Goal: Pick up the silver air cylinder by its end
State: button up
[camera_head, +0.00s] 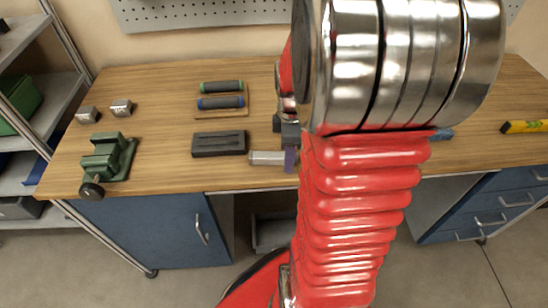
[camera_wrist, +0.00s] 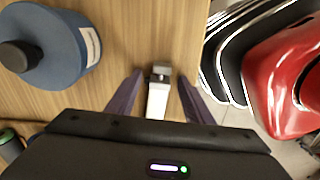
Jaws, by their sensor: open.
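The silver air cylinder (camera_head: 266,158) lies on the wooden bench near its front edge in the head view. In the wrist view the cylinder (camera_wrist: 157,98) lies lengthwise between the two purple fingers of my gripper (camera_wrist: 160,76), with a darker fitting at its far end. The fingers are apart, with a gap on each side of the cylinder. In the head view a purple finger of my gripper (camera_head: 290,161) shows at the cylinder's right end. The gripper's dark body covers the cylinder's near part in the wrist view.
A black block (camera_head: 219,143) lies just left of the cylinder. Behind it, green-ringed and blue-ringed grips (camera_head: 221,102) lie on a board. A green vise (camera_head: 108,160) stands at the left. A blue reel with a black knob (camera_wrist: 62,45) stands left of my gripper. A yellow level (camera_head: 525,127) lies far right.

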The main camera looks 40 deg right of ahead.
jog(key=shift+c, duration=0.2)
grip_shut()
dwell(0.5)
